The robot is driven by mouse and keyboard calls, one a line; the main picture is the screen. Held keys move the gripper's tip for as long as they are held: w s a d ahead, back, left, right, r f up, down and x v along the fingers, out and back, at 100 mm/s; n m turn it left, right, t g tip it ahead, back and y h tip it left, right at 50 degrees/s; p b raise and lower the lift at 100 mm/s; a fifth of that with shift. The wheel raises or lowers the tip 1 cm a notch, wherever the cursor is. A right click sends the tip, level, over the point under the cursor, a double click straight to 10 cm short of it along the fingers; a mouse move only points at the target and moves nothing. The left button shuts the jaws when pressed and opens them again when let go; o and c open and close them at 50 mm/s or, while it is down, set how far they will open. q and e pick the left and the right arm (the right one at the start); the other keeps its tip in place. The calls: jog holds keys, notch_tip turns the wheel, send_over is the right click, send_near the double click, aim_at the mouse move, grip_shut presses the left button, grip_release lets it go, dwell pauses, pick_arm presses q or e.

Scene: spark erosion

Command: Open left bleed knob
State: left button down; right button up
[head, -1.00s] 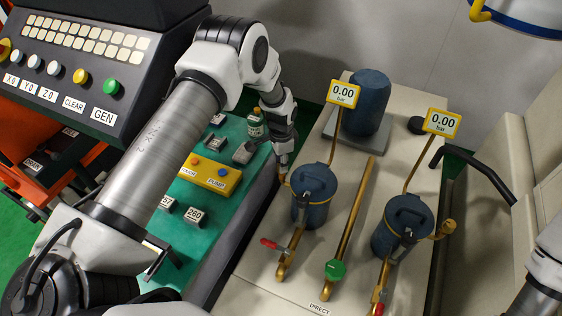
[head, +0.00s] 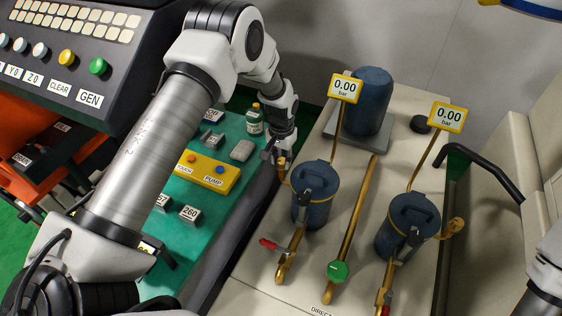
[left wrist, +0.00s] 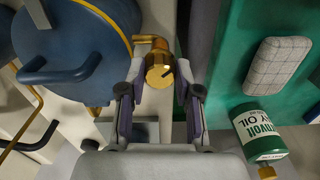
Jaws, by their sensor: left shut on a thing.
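The left bleed knob is a brass knob (left wrist: 160,72) on the side of the left blue filter housing (head: 315,195). In the left wrist view it sits between my finger pads, with a dark line across its end. My left gripper (left wrist: 162,85) is shut on it; in the head view the gripper (head: 278,157) reaches down to the housing's left side, and its fingers partly hide the knob. The right housing (head: 405,225) has a similar brass knob (head: 455,227) on its right. My right gripper is not seen.
Two gauges reading 0.00 bar (head: 345,88) (head: 447,117) stand on brass pipes behind the housings. A red-handled valve (head: 268,243) and a green knob (head: 338,271) are in front. A green bench (head: 225,160) with an oil bottle (head: 254,120) lies close left.

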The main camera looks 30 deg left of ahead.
aim_at(282, 161)
pick_arm(q)
jog(key=n, duration=0.2)
jog(key=n+b, duration=0.1)
jog(key=n, duration=0.1)
jog(key=shift+s+f+n, duration=0.15)
jog(key=shift+f+n, duration=0.05)
jog(key=shift+n, duration=0.1)
jog(key=n+b, duration=0.1)
jog(key=n, duration=0.4)
jog(key=shift+d, duration=0.1)
jog(key=c, duration=0.8)
grip_release()
jog(key=shift+w, duration=0.2)
jog(key=shift+r, duration=0.1)
notch_tip(282, 161, up, 12)
